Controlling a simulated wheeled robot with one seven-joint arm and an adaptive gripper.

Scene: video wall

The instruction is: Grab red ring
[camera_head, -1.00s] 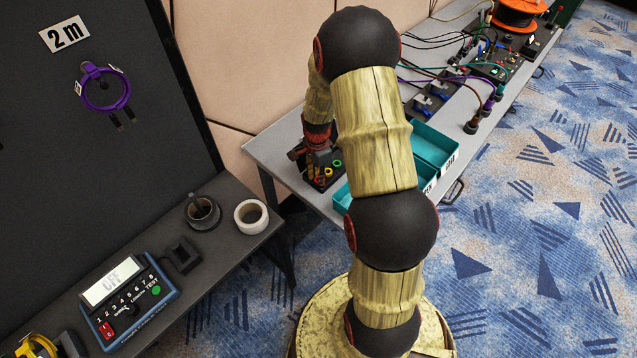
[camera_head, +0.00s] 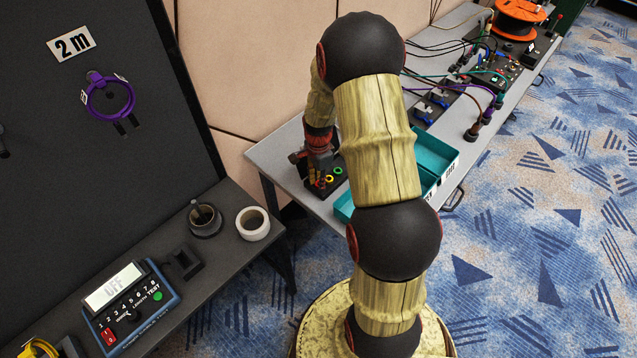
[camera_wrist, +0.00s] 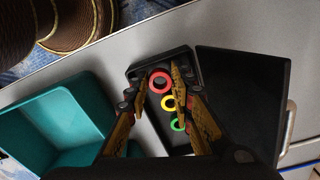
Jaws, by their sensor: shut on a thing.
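The red ring (camera_wrist: 160,82) shows in the wrist view at the far end of a black tray (camera_wrist: 136,72), in a row with a yellow ring (camera_wrist: 167,103) and a green ring (camera_wrist: 178,124). My gripper (camera_wrist: 160,76) has its two fingers on either side of the red ring and is shut on it. The ring appears still at the tray; I cannot tell if it is lifted. In the head view my gripper (camera_head: 318,170) is over the tray's left side, and its fingers partly hide the red ring.
Teal bins (camera_head: 437,150) stand right of the tray on the grey table (camera_head: 275,155). A dark flat panel (camera_wrist: 243,90) lies on the tray's other side in the wrist view. Cables, plugs and an orange spool (camera_head: 520,15) fill the far table.

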